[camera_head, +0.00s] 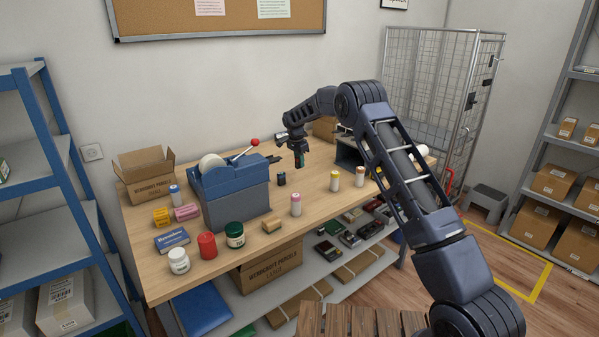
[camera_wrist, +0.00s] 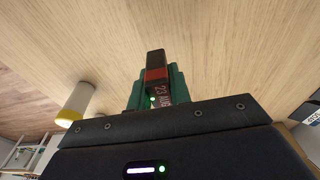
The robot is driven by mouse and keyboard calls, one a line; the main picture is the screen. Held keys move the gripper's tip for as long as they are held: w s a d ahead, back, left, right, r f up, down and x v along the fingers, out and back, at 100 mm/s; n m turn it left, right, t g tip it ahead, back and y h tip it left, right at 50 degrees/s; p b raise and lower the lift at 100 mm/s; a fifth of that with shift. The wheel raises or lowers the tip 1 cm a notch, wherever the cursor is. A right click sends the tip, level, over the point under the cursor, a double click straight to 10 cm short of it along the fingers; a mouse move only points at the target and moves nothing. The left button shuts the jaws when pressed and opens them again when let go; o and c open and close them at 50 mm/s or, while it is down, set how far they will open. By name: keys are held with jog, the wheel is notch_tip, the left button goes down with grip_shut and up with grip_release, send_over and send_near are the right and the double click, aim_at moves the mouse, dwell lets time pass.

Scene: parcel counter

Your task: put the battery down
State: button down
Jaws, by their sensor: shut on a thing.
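My gripper (camera_head: 299,160) is above the wooden counter (camera_head: 318,208), near its back middle. In the wrist view my gripper (camera_wrist: 160,90) has its teal fingers shut on the battery (camera_wrist: 155,66), a small dark block with a red band and pale lettering. The battery sticks out beyond the fingertips, with bare wood behind it. In the head view the held battery is too small to make out. The gap between battery and counter is hard to judge.
A white cylinder with a yellow cap (camera_head: 335,181) stands right of my gripper. A small dark item (camera_head: 281,178) and the blue-grey tape dispenser (camera_head: 235,195) are to the left. A pink-topped cylinder (camera_head: 296,204) stands in front. Bare wood lies between them.

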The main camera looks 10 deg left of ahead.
aim_at(297, 157)
jog(key=shift+f, duration=2.55)
jog(key=shift+f, duration=0.15)
jog(key=c, duration=1.3)
grip_release()
jog(key=r, duration=0.4)
jog(key=s+r, duration=0.1)
jog(key=r, duration=0.3)
jog(key=a+r, duration=0.1)
jog(key=r, duration=0.3)
jog(key=shift+s+a, duration=0.1)
jog(key=shift+s, duration=0.05)
jog(key=shift+r, duration=0.15)
